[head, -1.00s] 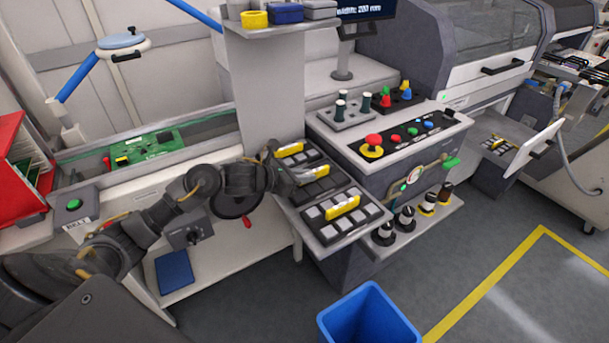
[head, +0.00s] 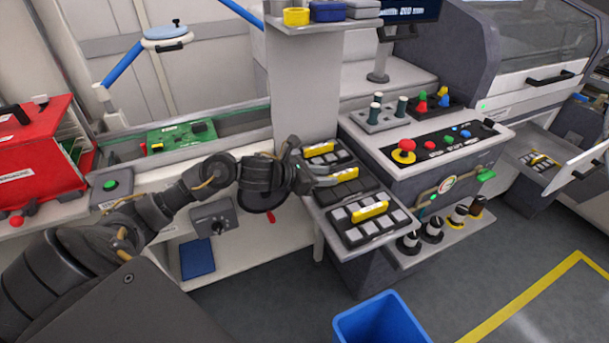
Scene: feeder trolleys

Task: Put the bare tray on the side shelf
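Three dark trays lie in a row on a grey ledge (head: 317,216) at the machine's left side. The far tray (head: 326,156) and the near tray (head: 361,223) carry grey blocks and a yellow bar. My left gripper (head: 330,181) reaches in from the left, its fingertips at the left edge of the bare tray. The wrist hides part of the fingers and the tray's left end, so I cannot tell whether they grip it. My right gripper is out of view.
A control panel (head: 455,150) with knobs stands right of the trays, above a low shelf (head: 440,236) with several spools. A blue bin (head: 382,322) stands on the floor in front. Another tray (head: 541,161) lies on the far right. A red rack (head: 38,155) is at left.

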